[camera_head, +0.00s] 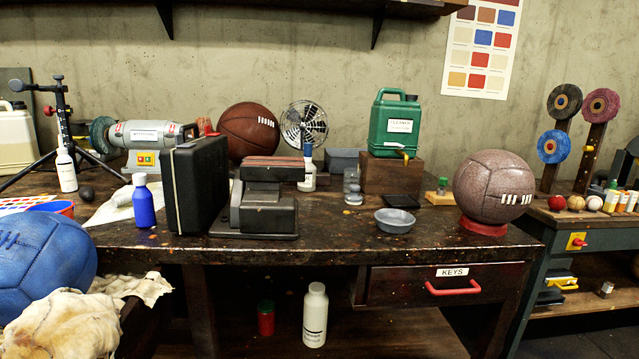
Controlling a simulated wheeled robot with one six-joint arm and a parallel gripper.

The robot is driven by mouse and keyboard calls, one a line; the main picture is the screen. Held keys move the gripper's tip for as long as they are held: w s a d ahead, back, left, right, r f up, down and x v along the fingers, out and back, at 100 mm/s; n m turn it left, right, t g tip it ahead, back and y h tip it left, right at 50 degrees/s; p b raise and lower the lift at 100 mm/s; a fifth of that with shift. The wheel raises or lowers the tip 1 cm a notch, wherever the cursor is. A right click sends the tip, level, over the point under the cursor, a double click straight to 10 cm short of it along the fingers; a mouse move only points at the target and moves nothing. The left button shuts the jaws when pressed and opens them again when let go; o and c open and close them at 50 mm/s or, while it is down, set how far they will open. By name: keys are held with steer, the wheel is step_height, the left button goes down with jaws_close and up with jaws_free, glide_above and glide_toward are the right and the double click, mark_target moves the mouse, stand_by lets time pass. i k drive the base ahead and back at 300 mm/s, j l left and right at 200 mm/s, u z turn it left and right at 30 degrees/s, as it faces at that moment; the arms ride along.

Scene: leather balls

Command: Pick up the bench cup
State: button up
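A small clear or grey cup (352,186) stands upright on the dark workbench (330,240), just left of a wooden block (392,176). A shallow grey-blue bowl (395,221) sits in front of it, to the right, near the bench's front edge. Nothing in view is labelled as the bench cup, so I cannot be sure which it is. My gripper does not show in this view, and nothing of mine touches either vessel.
A green cleaner canister (395,124) stands on the wooden block. A black case (196,185) and a heavy vise-like tool (262,200) stand left of the cup. A speckled ball (494,188) rests on a red ring at right. The bench front between tool and bowl is clear.

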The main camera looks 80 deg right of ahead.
mark_target(351, 176)
steer(key=z, duration=2.5)
